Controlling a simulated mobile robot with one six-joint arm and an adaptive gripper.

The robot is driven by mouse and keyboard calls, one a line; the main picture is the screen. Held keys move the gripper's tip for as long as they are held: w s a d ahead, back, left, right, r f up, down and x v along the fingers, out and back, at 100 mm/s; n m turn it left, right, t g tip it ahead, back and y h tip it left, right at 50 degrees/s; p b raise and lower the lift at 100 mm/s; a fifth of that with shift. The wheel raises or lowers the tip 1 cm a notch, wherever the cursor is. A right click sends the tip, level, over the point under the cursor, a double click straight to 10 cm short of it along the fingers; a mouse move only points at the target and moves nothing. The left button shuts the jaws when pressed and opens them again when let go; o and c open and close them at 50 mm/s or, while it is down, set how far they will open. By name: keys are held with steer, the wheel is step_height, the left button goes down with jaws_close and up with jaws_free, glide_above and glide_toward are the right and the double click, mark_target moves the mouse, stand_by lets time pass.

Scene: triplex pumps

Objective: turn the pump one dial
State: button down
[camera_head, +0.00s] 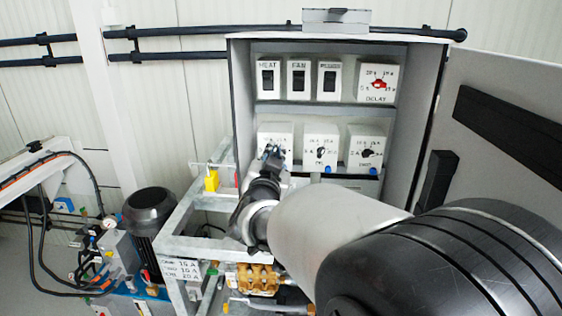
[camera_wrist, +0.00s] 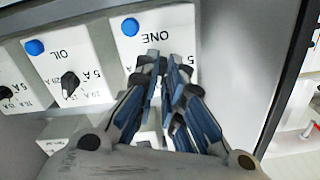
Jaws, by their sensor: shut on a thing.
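The white pump one dial box (camera_head: 275,129) is the leftmost of the lower row in the cabinet. In the wrist view, which is upside down, the box (camera_wrist: 170,30) reads ONE beside a blue button (camera_wrist: 130,27). My gripper (camera_head: 271,153) is in front of this box, and its fingers (camera_wrist: 163,66) are close together at the box face. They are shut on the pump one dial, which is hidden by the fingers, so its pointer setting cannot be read.
The OIL dial box (camera_head: 321,150) stands close beside it, with a black knob (camera_wrist: 70,85). Another dial box (camera_head: 366,150) is further right. Above are switches (camera_head: 299,80) and a red DELAY dial (camera_head: 379,84). The open cabinet door (camera_head: 490,90) stands at right.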

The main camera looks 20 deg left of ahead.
steer(key=shift+m, duration=0.3)
steer(key=c, duration=1.7)
jaws_free()
steer(key=v, duration=1.2)
steer(key=shift+f, duration=0.1)
